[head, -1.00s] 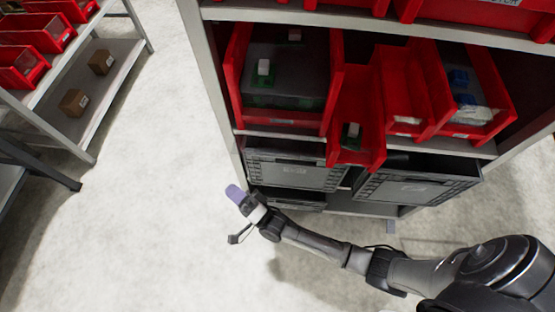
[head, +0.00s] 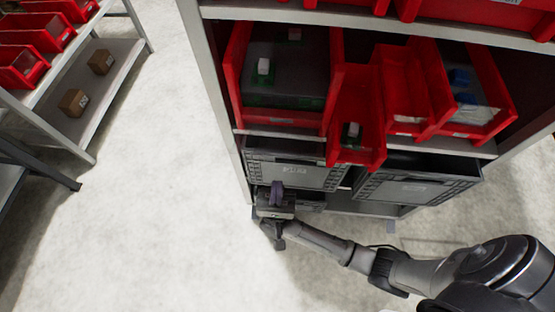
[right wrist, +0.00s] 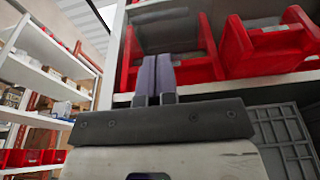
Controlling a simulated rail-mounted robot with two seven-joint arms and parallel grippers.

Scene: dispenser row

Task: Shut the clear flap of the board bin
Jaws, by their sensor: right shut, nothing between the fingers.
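A wide red bin (head: 334,100) stands at the left of the shelf in the head view. Green boards (head: 285,102) and small white pieces show inside it through a greyish, see-through sheet, which looks like the clear flap (head: 300,75). I cannot tell exactly how far the flap stands open. My right gripper (head: 276,188) is below and in front of this bin, by the grey crate, its purple fingers pointing up. In the right wrist view the fingers (right wrist: 158,75) are together and empty, in front of the red bin (right wrist: 197,70). My left gripper is not in view.
Narrower red bins (head: 403,95) stand to the right, one jutting forward. Grey crates (head: 300,175) sit on the level below. A shelf upright (head: 222,95) bounds the left side. Open floor (head: 150,200) lies left, with another rack (head: 100,80) beyond.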

